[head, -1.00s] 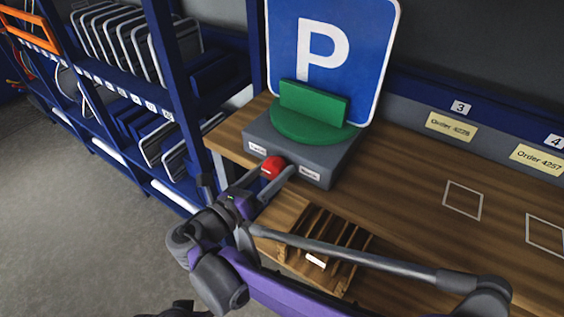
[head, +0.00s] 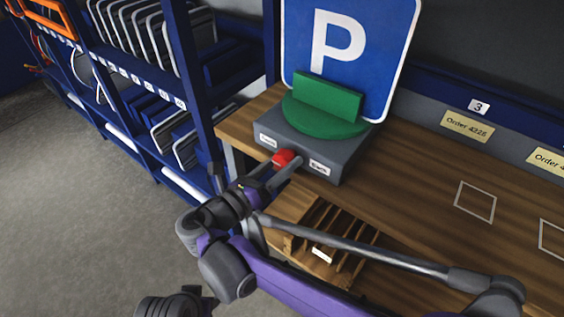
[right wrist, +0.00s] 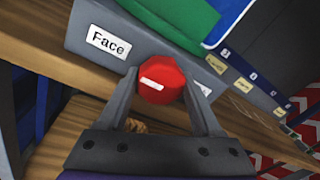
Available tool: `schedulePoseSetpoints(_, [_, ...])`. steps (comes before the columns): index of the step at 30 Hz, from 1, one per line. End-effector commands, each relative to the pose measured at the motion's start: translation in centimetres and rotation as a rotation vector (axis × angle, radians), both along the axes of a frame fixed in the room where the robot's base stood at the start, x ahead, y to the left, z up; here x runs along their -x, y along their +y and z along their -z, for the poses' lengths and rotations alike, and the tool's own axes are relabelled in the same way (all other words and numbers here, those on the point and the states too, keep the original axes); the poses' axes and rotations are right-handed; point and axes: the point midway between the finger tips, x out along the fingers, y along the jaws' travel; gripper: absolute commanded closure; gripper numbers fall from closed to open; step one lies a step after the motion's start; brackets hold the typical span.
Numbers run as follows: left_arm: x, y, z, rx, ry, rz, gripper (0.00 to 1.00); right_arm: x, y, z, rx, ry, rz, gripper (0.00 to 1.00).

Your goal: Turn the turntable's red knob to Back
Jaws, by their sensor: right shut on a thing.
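The turntable (head: 352,158) is a grey box with a green disc and holder (head: 325,115) on top, at the left end of the wooden bench. Its red knob (head: 285,158) is on the front side, between the Face label (head: 268,141) and the Back label (head: 319,169). My right gripper (right wrist: 158,82) is shut on the red knob, one finger on each side. In the right wrist view the knob's white mark lies nearly level, slightly tilted. The right finger covers most of the Back label there; the Face label (right wrist: 108,42) is clear. My left gripper is not recognisable.
A blue P sign (head: 350,50) stands upright at the green holder. A slotted wooden rack (head: 325,262) is below my right forearm. Blue shelving (head: 150,90) with signs stands at left. The bench right of the turntable has bare outlined squares (head: 475,202).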

Motion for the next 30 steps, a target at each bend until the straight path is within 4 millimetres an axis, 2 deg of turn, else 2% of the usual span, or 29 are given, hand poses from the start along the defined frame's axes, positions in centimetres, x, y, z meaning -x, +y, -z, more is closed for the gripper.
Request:
schedulePoseSetpoints(8, [0.2, 0.0, -1.3, 0.000, -0.004, 0.000, 0.50, 0.0, -0.1, -0.2, -0.069, -0.051, 0.004, 0.89])
schedulePoseSetpoints(18, [0.5, 0.0, -4.1, 0.000, -0.013, 0.000, 0.50, 0.0, -0.1, -0.3, -0.269, -0.197, 0.002, 0.89])
schedulePoseSetpoints(30, [0.6, 0.0, -5.9, 0.000, -0.020, 0.000, 0.50, 0.0, -0.1, -0.2, -0.454, -0.331, 0.002, 0.89])
